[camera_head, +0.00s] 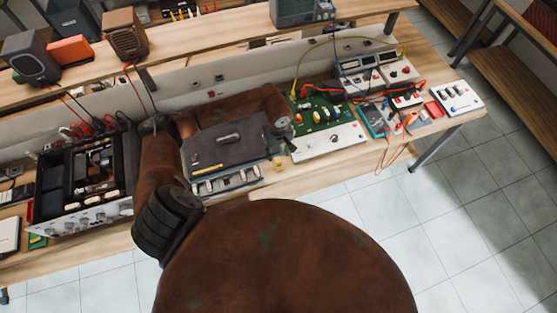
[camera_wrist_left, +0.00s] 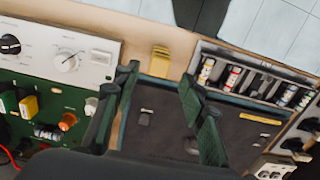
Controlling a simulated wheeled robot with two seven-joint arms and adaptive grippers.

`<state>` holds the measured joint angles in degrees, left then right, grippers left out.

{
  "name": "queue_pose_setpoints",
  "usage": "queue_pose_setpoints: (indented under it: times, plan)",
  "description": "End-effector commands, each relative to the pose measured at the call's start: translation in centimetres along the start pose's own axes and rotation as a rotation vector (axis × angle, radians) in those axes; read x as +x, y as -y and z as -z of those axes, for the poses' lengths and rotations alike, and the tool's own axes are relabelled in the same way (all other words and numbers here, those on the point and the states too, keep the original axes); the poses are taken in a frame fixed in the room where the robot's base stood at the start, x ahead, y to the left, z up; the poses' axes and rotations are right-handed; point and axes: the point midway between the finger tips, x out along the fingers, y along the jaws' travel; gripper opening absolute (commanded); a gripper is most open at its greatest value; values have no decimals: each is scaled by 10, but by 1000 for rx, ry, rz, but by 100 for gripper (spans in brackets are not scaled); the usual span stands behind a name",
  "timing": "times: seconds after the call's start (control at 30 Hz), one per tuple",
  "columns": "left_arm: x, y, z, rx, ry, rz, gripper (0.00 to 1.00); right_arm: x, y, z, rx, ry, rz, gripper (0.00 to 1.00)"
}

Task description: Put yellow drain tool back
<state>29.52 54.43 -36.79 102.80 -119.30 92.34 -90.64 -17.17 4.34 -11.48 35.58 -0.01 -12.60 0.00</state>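A small ridged yellow piece, which looks like the yellow drain tool (camera_wrist_left: 160,56), lies on the wooden bench beside the dark case (camera_wrist_left: 160,122). In the head view the yellow piece (camera_head: 277,163) is near the bench's front edge, right of the case (camera_head: 225,147). My left gripper (camera_wrist_left: 159,76) is open and empty, its two dark fingers pointing toward the yellow piece but apart from it. In the head view my left gripper (camera_head: 283,123) is above the case's right side, partly hidden by its arm. A thin yellow bar (camera_wrist_left: 260,118) also shows on the case. My right gripper is not in view.
A green circuit board (camera_head: 325,110) with a white panel (camera_head: 328,142) stands right of the case. The case's front tray (camera_wrist_left: 245,75) holds several small cylinders. An opened black-and-silver amplifier (camera_head: 85,175) is at left. Meters and red leads crowd the right; the front floor is clear.

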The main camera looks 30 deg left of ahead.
Motion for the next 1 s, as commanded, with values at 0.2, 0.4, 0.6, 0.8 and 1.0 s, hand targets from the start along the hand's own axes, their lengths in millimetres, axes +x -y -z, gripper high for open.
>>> queue_pose_setpoints:
  times: [0.2, 0.4, 0.6, 0.8, 1.0]
  plan:
    - [-37, 0, 1, 1, -3, -1, 39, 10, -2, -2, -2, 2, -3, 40]
    - [-51, 0, 0, 0, 0, 1, 39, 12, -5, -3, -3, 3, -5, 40]
    - [-53, 0, 0, 0, 1, 1, 39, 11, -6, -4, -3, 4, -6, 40]
    - [-52, 0, 0, 0, 1, 0, 39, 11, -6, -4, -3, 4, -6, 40]
    - [-52, 0, 0, 0, 1, 1, 39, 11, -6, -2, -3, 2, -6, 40]
